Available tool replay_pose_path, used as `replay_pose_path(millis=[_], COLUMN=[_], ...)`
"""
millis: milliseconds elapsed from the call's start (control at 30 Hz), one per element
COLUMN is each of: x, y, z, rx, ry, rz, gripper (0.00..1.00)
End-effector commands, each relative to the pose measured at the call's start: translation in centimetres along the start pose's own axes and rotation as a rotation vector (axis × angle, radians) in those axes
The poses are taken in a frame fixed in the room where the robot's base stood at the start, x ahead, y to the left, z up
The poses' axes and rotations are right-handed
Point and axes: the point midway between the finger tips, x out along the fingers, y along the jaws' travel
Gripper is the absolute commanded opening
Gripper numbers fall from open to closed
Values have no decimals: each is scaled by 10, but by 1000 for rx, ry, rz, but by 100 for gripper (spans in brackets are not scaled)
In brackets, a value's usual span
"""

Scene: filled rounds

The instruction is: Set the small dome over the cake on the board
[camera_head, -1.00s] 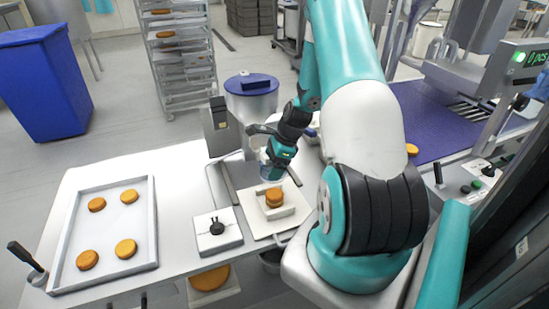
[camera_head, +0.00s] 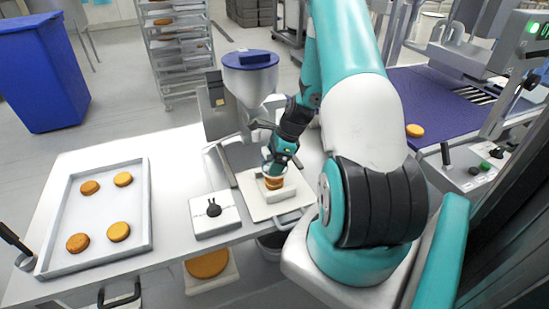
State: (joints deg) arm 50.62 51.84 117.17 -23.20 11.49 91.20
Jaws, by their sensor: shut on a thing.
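The cake (camera_head: 274,183), an orange-brown filled round, stands on the pale board (camera_head: 258,209) in the middle of the worktable. My gripper (camera_head: 276,168) is right above it, pointing down and shut on the small dome (camera_head: 266,168). The dome is clear and hard to make out. Its lower part appears to overlap the top of the cake. I cannot tell whether the rim touches the board, and my gripper hides part of the dome.
A white block with a black knob (camera_head: 213,209) sits left of the board. A tray (camera_head: 143,225) with several cakes lies further left. A blue-topped hopper (camera_head: 250,75) stands behind. A purple conveyor (camera_head: 430,110) is at the right.

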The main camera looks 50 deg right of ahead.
Motion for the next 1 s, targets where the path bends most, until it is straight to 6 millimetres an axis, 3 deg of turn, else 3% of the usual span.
replay_pose_path(millis=[533,1000], x=[51,62], y=[0,2], z=[-21,-27], rx=[1,2], ry=[0,4], rz=[0,5], gripper=[64,64])
